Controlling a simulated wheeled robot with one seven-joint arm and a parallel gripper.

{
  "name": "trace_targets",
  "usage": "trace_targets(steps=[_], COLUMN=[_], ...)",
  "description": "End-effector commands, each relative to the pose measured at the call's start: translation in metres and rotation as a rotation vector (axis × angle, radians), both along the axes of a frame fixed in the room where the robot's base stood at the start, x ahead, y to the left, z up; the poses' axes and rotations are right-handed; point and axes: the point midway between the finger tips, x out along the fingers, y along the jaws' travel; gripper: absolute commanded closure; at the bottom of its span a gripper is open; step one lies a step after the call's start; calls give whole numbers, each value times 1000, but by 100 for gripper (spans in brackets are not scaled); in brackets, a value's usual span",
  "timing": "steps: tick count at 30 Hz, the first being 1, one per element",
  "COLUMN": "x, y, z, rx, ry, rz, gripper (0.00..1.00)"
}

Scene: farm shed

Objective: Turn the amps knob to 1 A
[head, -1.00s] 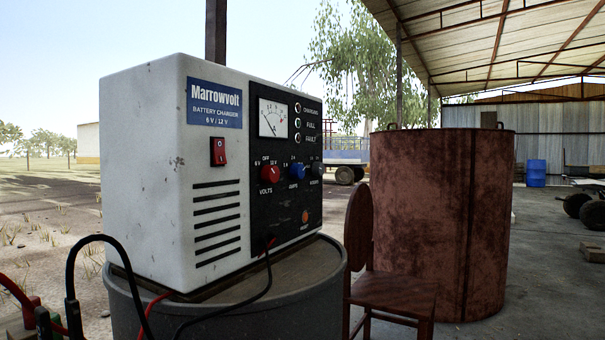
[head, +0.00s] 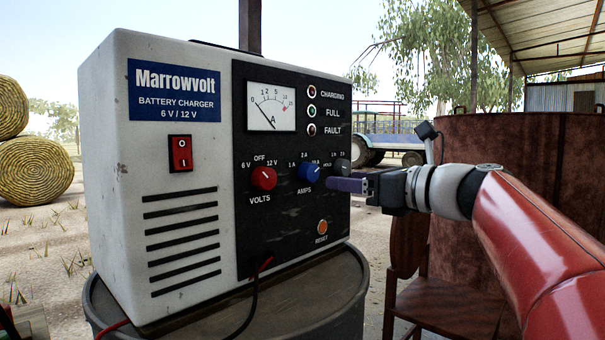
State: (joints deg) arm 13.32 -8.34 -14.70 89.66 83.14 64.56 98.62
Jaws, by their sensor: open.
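The battery charger (head: 115,190) is a white box with a black front panel, standing on a grey drum. The blue amps knob (head: 310,172) sits mid-panel, with marks 1 A, 2 A and a partly hidden third mark around it. Its pointer direction is too small to tell. The red volts knob (head: 263,178) is to its left.
The red rocker switch (head: 180,153) and vents are on the charger's left part. The reset button (head: 322,227) is below the knobs. Cables hang by the drum (head: 340,300). A wooden chair (head: 450,305) and a rusty tank (head: 520,140) stand to the right.

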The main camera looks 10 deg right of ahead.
Motion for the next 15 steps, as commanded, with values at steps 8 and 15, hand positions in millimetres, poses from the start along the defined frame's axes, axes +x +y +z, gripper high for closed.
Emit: trace_targets(steps=[8, 15], x=[29, 56], y=[19, 39], z=[4, 3], rx=[23, 21], ry=[3, 3], rz=[3, 2], gripper=[43, 43])
